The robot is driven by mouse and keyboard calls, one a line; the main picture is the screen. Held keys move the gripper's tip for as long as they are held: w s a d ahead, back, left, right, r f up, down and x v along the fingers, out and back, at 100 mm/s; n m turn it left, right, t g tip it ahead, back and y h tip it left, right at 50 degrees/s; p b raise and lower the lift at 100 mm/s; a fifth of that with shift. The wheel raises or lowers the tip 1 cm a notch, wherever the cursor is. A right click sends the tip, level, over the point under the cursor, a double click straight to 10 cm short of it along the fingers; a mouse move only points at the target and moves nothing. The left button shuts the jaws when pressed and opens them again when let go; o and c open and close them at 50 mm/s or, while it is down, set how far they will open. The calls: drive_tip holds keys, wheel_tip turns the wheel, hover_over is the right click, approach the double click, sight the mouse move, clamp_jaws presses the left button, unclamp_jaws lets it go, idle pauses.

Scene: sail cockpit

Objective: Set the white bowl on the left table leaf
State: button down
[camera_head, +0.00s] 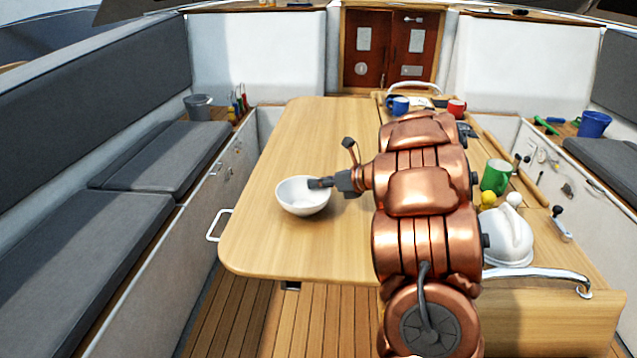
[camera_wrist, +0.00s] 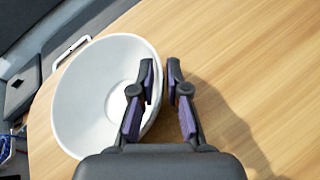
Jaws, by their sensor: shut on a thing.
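The white bowl (camera_head: 297,201) is upright at the left table leaf (camera_head: 305,135), over its near left part. My gripper (camera_head: 319,183) comes from the right and is shut on the bowl's right rim. In the wrist view, the bowl (camera_wrist: 88,95) is to the left, with one finger inside it and the other outside the rim, and my gripper (camera_wrist: 162,76) straddles the wall. The bowl looks empty. I cannot tell whether its base touches the wood or hangs just above it.
The leaf around the bowl is bare. A grey cushioned bench (camera_head: 165,160) runs along the left. A grab handle (camera_head: 215,226) juts out near the leaf.

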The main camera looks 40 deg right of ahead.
drive_tip(key=shift+f, duration=0.1)
drive_tip(key=c, duration=1.1)
unclamp_jaws()
drive_tip(key=shift+c, duration=0.2)
drive_tip(key=shift+r, duration=0.2)
drive_tip(key=shift+s+d, duration=0.2)
drive_tip(key=shift+s, duration=0.1)
drive_tip(key=b+v, duration=0.3)
drive_tip(key=v, duration=0.6)
drive_tip(key=shift+s+d, duration=0.15)
drive_tip(key=shift+s, duration=0.05)
drive_tip(key=shift+b+v, duration=0.3)
drive_tip(key=shift+v, duration=0.65)
drive_tip(key=shift+r, duration=0.2)
